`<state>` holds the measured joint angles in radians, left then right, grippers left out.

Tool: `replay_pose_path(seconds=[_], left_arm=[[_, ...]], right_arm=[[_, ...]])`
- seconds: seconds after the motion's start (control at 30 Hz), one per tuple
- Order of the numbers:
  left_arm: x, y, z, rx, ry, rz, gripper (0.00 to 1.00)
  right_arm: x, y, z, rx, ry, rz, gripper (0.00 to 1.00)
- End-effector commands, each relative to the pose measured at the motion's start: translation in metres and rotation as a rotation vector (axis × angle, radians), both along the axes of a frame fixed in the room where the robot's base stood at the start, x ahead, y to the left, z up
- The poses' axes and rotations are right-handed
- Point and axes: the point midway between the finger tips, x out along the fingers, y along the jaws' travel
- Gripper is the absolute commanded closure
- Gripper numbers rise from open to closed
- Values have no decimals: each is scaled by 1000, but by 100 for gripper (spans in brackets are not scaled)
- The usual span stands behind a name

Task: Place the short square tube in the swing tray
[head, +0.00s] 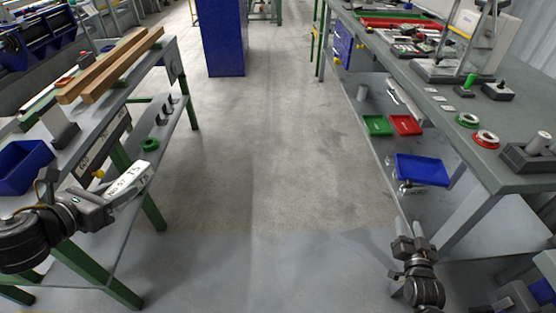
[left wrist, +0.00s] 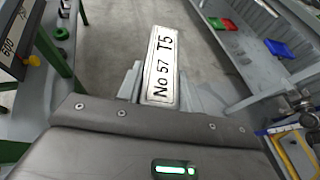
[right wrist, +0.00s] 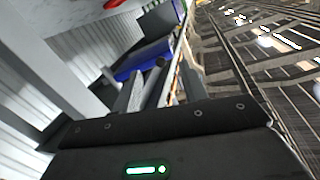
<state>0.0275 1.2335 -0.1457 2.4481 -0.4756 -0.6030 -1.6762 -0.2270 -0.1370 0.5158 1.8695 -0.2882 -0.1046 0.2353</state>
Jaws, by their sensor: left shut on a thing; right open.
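My left gripper (head: 112,203) is shut on a pale, straight-sided piece marked "No 57 T5" (head: 131,177), which looks like the short square tube. It is held beside the left bench, above the floor. In the left wrist view the tube (left wrist: 161,66) sticks out lengthwise from between the fingers (left wrist: 160,88), its marked face toward the camera. Its end openings are hidden. My right gripper (head: 412,243) is open and empty, low beside the right bench. I cannot tell which container is the swing tray.
The left bench (head: 88,130) has green legs, wooden bars (head: 112,66) and a blue bin (head: 22,167). The right bench (head: 440,95) carries parts; its lower shelf holds a blue tray (head: 422,170), a green tray (head: 377,125) and a red tray (head: 405,124). The aisle floor (head: 265,150) between is clear.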

Motion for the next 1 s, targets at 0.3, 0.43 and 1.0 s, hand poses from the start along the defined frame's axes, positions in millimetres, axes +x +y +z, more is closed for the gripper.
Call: replay_pose_path(seconds=[0.3, 0.43, 1.0], left_arm=[[0, 5, -4, -5, -3, 30, 90], [0, 5, -4, -6, -3, 29, 90], [0, 5, -7, -5, -3, 28, 90]], right_arm=[[-4, -12, 27, -23, -69, -26, 57], [4, -14, 27, -23, -69, -26, 57], [99, -40, 26, -24, -67, -25, 57]])
